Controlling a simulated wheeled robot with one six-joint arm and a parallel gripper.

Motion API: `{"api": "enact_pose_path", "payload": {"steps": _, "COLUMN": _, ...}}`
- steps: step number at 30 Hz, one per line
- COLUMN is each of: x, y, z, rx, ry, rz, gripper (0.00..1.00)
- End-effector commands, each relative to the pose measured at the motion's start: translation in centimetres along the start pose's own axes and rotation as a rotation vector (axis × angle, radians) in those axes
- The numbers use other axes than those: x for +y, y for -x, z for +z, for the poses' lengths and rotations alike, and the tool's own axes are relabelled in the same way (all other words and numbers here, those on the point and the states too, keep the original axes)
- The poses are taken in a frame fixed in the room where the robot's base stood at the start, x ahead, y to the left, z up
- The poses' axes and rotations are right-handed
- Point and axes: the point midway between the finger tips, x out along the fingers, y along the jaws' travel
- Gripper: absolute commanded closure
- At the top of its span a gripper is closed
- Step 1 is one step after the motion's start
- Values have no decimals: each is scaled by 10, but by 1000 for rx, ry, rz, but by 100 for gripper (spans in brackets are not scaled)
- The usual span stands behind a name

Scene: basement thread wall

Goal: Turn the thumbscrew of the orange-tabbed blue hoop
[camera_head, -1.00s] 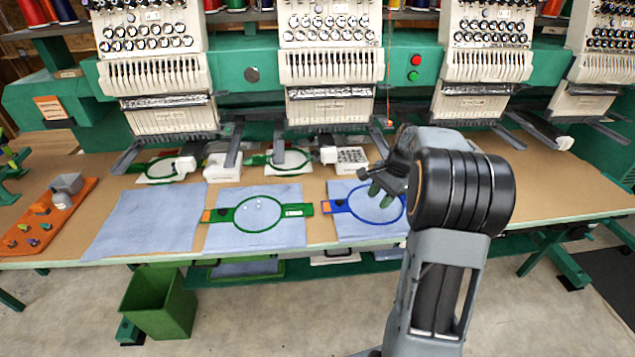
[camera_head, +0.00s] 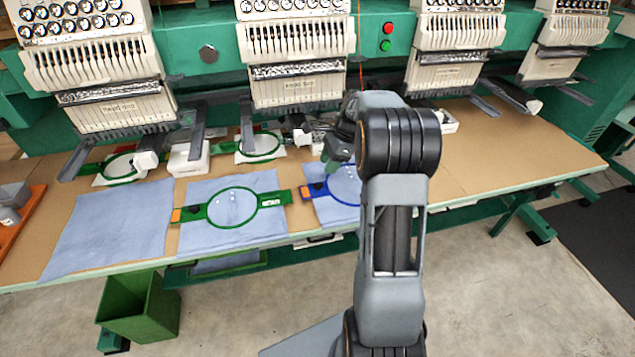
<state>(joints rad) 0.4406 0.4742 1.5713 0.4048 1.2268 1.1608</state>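The blue hoop (camera_head: 333,200) lies on a light blue cloth (camera_head: 325,217) on the table, to the right of the green hoop. Its orange tab (camera_head: 305,191) and a dark part beside it show at its left end. My arm covers the hoop's right side, and I cannot make out its thumbscrew. My gripper (camera_head: 334,165) hangs over the back part of the blue hoop, partly behind my arm. Its fingers are too small and too hidden to tell whether they are open or shut, or whether they touch the hoop.
A green hoop (camera_head: 210,218) with an orange tab lies on another blue cloth to the left. A bare blue cloth (camera_head: 105,225) lies farther left. Embroidery machine heads (camera_head: 297,85) line the back. A green bin (camera_head: 137,310) stands below. The table's right side (camera_head: 520,150) is clear.

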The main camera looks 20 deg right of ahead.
Motion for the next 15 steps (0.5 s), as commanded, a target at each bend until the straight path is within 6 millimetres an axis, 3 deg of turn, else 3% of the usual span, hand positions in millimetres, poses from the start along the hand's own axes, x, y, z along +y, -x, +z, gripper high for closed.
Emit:
{"api": "enact_pose_path", "payload": {"steps": 6, "x": 0, "y": -41, "z": 0, "rx": -1, "ry": 0, "rz": 2, "gripper": 62}}
{"api": "enact_pose_path", "payload": {"steps": 15, "x": 0, "y": -73, "z": 0, "rx": 0, "ry": 1, "rz": -1, "gripper": 62}}
